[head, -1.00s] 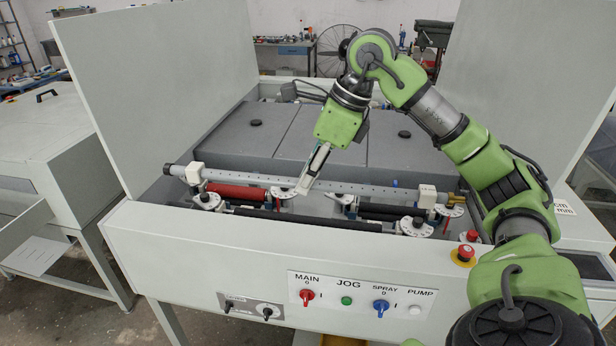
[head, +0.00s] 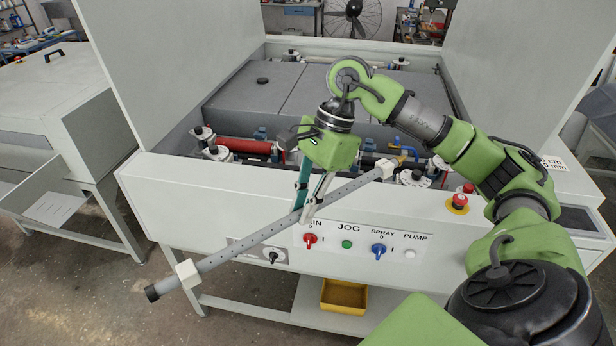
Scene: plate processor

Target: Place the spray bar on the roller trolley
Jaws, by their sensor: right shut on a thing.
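The spray bar (head: 243,244) is a long grey tube with small holes, a white block near each end, a black cap at its lower left end and a brass-coloured fitting at its upper right end. My right gripper (head: 306,212) is shut on it near the middle. The bar hangs tilted in front of the machine's front panel, its left end low and out past the panel. My left gripper is not in view. I cannot make out a roller trolley in this view.
The plate processor (head: 160,195) stands open, with a red roller (head: 240,146) and grey covers (head: 300,92) inside. Its front panel carries knobs and a red emergency button (head: 459,201). A yellow bin (head: 343,295) sits below. Open floor lies at lower left.

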